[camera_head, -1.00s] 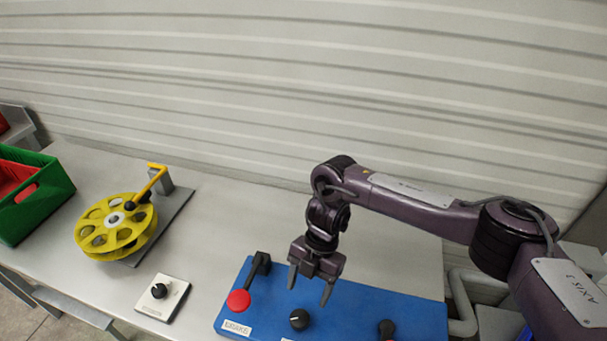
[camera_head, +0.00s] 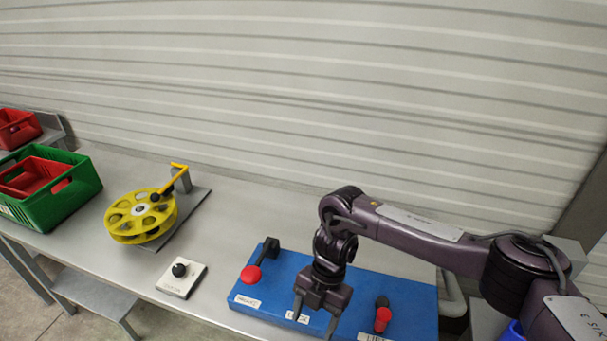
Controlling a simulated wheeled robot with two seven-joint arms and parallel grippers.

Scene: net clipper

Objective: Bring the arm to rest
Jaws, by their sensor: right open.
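My right gripper (camera_head: 315,318) points down over the front part of the blue control panel (camera_head: 371,292). Its two fingers are apart with nothing between them. The panel carries a red button (camera_head: 251,273) with a black lever (camera_head: 266,250) behind it at its left end, and a red-and-black control (camera_head: 382,316) to the right of the gripper. The gripper hides the panel's middle. Whether the fingertips touch the panel cannot be told. My left gripper is not in view.
A small white box with a black knob (camera_head: 180,270) lies left of the panel. A yellow reel (camera_head: 127,227) with a crank stands farther left. A green crate (camera_head: 75,199) holds a red one (camera_head: 36,172). The grey table (camera_head: 222,225) is bare behind the panel.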

